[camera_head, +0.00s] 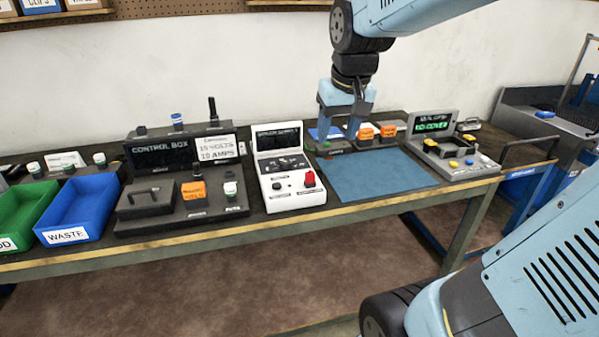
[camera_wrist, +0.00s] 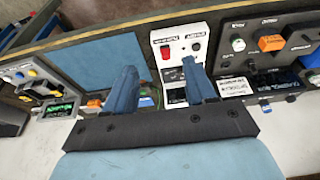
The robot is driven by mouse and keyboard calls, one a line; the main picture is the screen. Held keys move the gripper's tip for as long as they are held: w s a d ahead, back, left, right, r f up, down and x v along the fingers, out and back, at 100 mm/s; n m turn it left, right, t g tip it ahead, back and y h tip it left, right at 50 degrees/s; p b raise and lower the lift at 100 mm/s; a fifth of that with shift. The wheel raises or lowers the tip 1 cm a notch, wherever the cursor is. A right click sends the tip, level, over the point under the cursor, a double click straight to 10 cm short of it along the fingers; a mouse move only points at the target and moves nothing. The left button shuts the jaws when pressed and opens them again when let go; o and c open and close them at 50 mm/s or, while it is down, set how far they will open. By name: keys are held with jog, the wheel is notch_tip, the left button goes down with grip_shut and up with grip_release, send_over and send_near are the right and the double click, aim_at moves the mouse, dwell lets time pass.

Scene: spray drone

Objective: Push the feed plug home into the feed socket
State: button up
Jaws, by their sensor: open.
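My gripper (camera_head: 338,140) is open over the back edge of the blue mat, pointing down. In the wrist view its two fingers (camera_wrist: 158,72) are apart, with nothing held between them. An orange block (camera_head: 193,190) sits on the black control box (camera_head: 215,211), left of my gripper; it also shows in the wrist view (camera_wrist: 271,43). Two more orange blocks, one nearer (camera_head: 365,132) and one farther right (camera_head: 388,131), are just right of my gripper at the back of the bench. I cannot tell which part is the feed plug or the feed socket; the small labels are unreadable.
A white box (camera_head: 287,205) with a red switch stands between the control box and the blue mat (camera_head: 375,182). A grey device (camera_head: 447,160) with a green display is at the right. A blue waste bin (camera_head: 85,205) is at the left. The mat's front is clear.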

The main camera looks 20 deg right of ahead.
jog(key=w+f+g, duration=0.2)
jog(key=w+f, duration=0.4)
jog(key=w, duration=0.4)
jog(key=g, duration=0.2)
send_over(310, 172)
notch_tip(310, 172, down, 7)
jog(key=shift+s+r, duration=0.1)
jog(key=shift+s, duration=0.05)
jog(key=shift+f, duration=4.5)
jog(key=shift+c, duration=0.4)
grip_shut()
jog(key=shift+r, duration=0.2)
